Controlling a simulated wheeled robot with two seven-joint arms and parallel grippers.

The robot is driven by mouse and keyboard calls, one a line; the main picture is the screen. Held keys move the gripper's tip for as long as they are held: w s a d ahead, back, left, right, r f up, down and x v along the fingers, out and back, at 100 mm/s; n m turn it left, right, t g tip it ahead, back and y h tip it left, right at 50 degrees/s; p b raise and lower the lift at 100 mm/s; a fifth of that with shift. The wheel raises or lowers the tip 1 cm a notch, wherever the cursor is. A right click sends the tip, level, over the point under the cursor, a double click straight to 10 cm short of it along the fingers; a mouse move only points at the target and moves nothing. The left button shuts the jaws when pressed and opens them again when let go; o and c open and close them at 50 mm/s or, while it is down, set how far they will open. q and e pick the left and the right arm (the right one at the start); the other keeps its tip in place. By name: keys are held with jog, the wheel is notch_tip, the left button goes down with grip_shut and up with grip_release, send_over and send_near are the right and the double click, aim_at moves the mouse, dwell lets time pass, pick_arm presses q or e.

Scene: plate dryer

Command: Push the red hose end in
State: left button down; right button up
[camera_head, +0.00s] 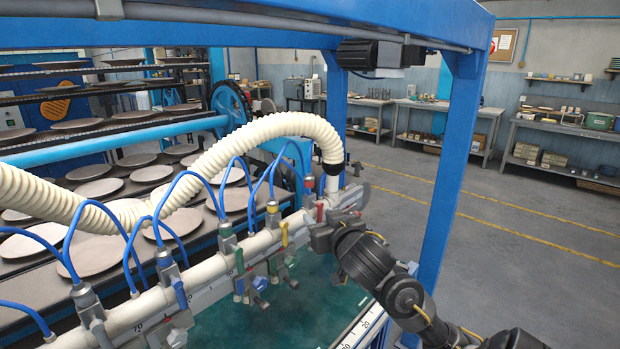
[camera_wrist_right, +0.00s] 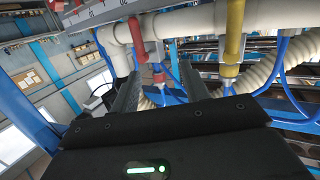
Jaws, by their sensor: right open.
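The red hose end (camera_head: 308,182) sits at the top of a fitting at the right end of the white pipe, with a blue hose on it. A red valve handle (camera_head: 320,210) is just below it to the right. In the right wrist view a red collar (camera_wrist_right: 159,76) shows between the fingers, below a red handle (camera_wrist_right: 137,38). I cannot tell how deep the hose end sits. My right gripper (camera_head: 316,234) is open beside the pipe end, below the red parts. In the right wrist view its fingers (camera_wrist_right: 160,90) are apart with nothing clamped. My left gripper is out of view.
The white pipe (camera_head: 206,262) carries several valves with blue hoses, including a yellow handle (camera_head: 284,234) close to my right gripper. A thick ribbed cream hose (camera_head: 270,126) arches over it. A blue frame post (camera_head: 450,170) stands right of the pipe end. Plates lie on racks behind.

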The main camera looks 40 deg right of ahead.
jog(key=t, duration=0.1)
send_near(311, 181)
jog(key=shift+m+h, duration=0.3)
jog(key=shift+h, duration=0.1)
jog(key=x, duration=1.1)
jog(key=shift+w+a, duration=0.1)
jog(key=shift+w, duration=0.15)
grip_shut()
